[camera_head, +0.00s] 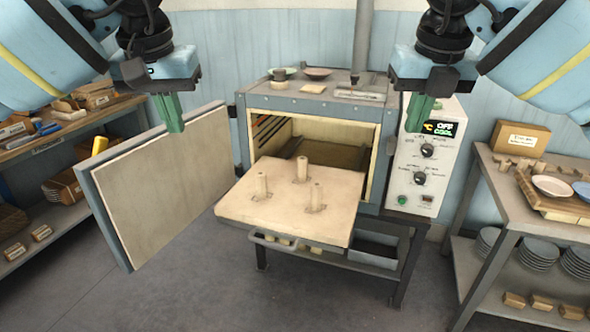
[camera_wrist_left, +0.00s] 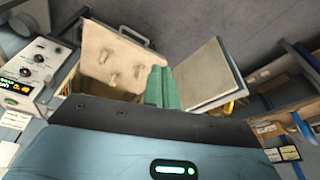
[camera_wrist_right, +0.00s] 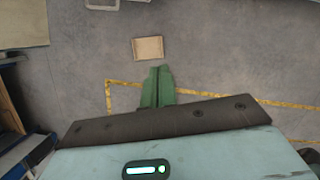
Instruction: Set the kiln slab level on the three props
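Three short pale props (camera_head: 301,169) stand upright on the cream shelf (camera_head: 245,205) pulled out in front of the open kiln. Their tops are bare. They also show in the left wrist view (camera_wrist_left: 138,70). I cannot surely pick out the kiln slab; a flat pale panel (camera_wrist_right: 22,22), cut off at the right wrist view's corner, may be it. My left gripper (camera_head: 170,113) has its green fingers together, empty, above the open door and left of the props. My right gripper (camera_head: 419,113) is shut and empty, in front of the control panel.
The kiln door (camera_head: 160,180) stands open at the left. The control box (camera_head: 425,155) reads OFF and COOL. A shelf unit (camera_head: 60,135) stands left and a table with bowls (camera_head: 553,186) right. A shallow tray (camera_wrist_right: 148,48) lies on open floor.

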